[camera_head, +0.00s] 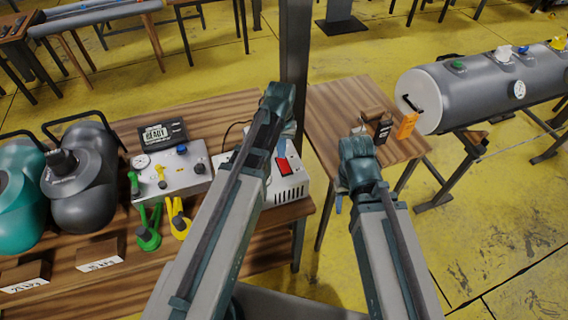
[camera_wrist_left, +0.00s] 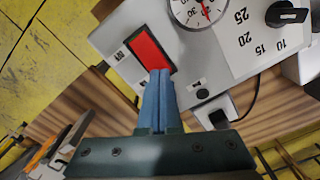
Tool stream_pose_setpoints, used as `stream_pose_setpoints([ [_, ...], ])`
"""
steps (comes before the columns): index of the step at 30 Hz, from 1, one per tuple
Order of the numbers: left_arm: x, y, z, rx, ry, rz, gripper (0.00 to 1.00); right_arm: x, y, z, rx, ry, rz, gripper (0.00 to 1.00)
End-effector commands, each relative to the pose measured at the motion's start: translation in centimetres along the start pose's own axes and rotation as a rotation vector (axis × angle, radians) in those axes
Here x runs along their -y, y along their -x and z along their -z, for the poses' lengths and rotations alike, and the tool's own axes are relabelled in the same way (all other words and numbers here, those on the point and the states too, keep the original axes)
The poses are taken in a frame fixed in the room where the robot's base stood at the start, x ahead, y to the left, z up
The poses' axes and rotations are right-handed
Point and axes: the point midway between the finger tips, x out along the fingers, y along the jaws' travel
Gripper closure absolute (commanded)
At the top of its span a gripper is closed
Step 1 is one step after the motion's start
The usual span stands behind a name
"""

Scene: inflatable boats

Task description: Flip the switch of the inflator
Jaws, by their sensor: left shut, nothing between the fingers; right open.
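The inflator (camera_head: 292,189) is a white box at the right end of the wooden table, partly hidden behind my left arm. Its red switch (camera_head: 282,166) shows beside the arm. In the left wrist view the red switch (camera_wrist_left: 148,47) sits in a black frame on the inflator's panel (camera_wrist_left: 215,60), near a round gauge and a dial. My left gripper (camera_wrist_left: 160,74) is shut and empty, its tips at the lower edge of the switch; I cannot tell whether they touch. My right gripper (camera_head: 341,203) is open and empty, right of the inflator.
Left on the table are a grey control box (camera_head: 172,175), a dark case (camera_head: 163,134), green clips (camera_head: 148,228), yellow clips (camera_head: 180,218) and two pumps (camera_head: 80,190). A small table (camera_head: 345,95) and a grey cylinder (camera_head: 470,90) stand right. A dark post (camera_head: 295,50) rises behind.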

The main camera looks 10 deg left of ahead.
Motion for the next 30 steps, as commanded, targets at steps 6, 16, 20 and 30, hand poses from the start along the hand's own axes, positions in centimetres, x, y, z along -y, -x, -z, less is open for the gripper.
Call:
stream_pose_setpoints([
  [6, 0.0, -0.4, 0.0, 0.000, 0.000, 0.000, 1.00, 0.0, -0.4, 0.0, 0.000, 0.000, 0.000, 0.50],
  [16, 0.0, -0.9, 0.0, 0.000, 0.000, 0.000, 1.00, 0.1, -0.9, 0.1, 0.000, 0.000, 0.000, 0.50],
  [20, 0.0, -1.1, 0.0, 0.000, 0.000, 0.000, 1.00, 0.1, -1.1, 0.1, 0.000, 0.000, 0.000, 0.50],
  [30, 0.0, -1.3, 0.0, 0.001, 0.000, 0.000, 1.00, 0.1, -1.3, 0.1, 0.000, 0.000, 0.000, 0.50],
])
